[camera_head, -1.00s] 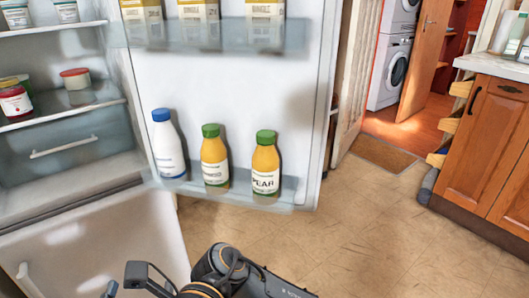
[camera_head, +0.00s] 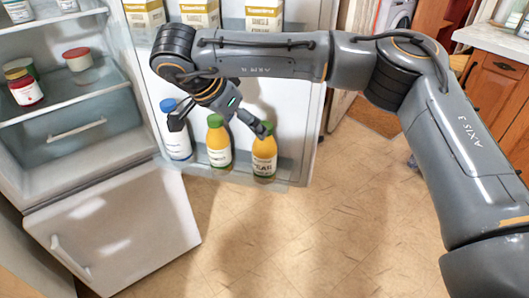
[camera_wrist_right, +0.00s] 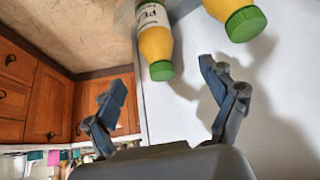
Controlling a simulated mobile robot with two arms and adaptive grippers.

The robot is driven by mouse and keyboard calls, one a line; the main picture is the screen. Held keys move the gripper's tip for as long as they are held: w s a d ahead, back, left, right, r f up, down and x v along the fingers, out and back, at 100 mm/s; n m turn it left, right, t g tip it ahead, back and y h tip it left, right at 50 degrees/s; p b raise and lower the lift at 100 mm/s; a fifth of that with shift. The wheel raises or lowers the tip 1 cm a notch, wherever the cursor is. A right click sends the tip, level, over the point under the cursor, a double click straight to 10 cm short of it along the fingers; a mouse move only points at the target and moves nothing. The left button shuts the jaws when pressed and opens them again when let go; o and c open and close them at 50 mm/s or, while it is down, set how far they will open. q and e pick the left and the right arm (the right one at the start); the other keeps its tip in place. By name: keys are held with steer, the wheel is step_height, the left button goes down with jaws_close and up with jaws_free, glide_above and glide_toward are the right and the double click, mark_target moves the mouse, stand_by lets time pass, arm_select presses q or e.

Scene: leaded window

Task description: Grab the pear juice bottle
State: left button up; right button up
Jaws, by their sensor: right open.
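The pear juice bottle (camera_head: 264,163), yellow-orange with a green cap and a white label, stands at the right end of the fridge door's lower shelf. In the right wrist view the pear juice bottle (camera_wrist_right: 155,43) shows ahead of and between the spread fingers, not touched. My right gripper (camera_head: 221,126) is open and empty in front of the door shelf. In the head view one finger overlaps the pear bottle's cap and the other is near the white bottle. My left gripper is not in view.
A similar yellow bottle (camera_head: 219,147) with a green cap stands left of the pear juice, and a white bottle (camera_head: 177,135) with a blue cap is further left. Cartons (camera_head: 200,14) stand on the shelf above. The open fridge door (camera_head: 300,125) is close behind the bottles.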

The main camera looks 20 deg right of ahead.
mark_target(258, 140)
steer(key=x, duration=0.8)
steer(key=shift+s+a+f+b, duration=0.1)
steer(key=shift+f+b, duration=0.05)
steer(key=shift+b, duration=0.15)
steer(key=x, duration=0.4)
steer(key=shift+s+f, duration=0.2)
steer(key=shift+f, duration=0.05)
steer(key=shift+d+f, duration=0.1)
steer(key=shift+d, duration=0.1)
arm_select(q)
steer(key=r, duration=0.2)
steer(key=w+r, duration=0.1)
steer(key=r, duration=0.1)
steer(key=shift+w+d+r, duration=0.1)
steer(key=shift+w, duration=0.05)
arm_select(e)
steer(key=shift+c, duration=0.2)
steer(key=c, duration=1.5)
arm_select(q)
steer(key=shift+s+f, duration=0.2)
arm_select(e)
steer(key=shift+r, duration=0.25)
